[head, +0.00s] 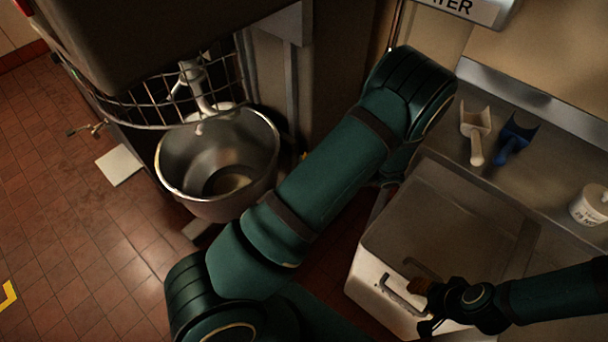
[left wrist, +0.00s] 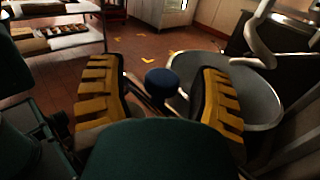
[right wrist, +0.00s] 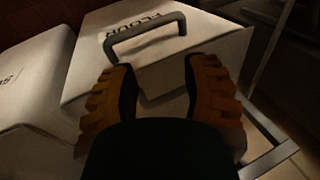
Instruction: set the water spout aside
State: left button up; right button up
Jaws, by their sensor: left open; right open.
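The water spout is hard to make out. My right gripper (head: 424,305) is open and empty near the grey handle (right wrist: 145,35) of the flour bin (right wrist: 215,42).
A white scoop (head: 475,135), a blue scoop (head: 515,137) and a white tub (head: 590,205) are on the right counter. The tiled floor is open at left.

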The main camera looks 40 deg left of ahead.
pick_arm(q)
jog(key=shift+s+a+f, duration=0.1)
jog(key=shift+a+f, duration=0.05)
jog(key=v, duration=1.2)
dwell(0.4)
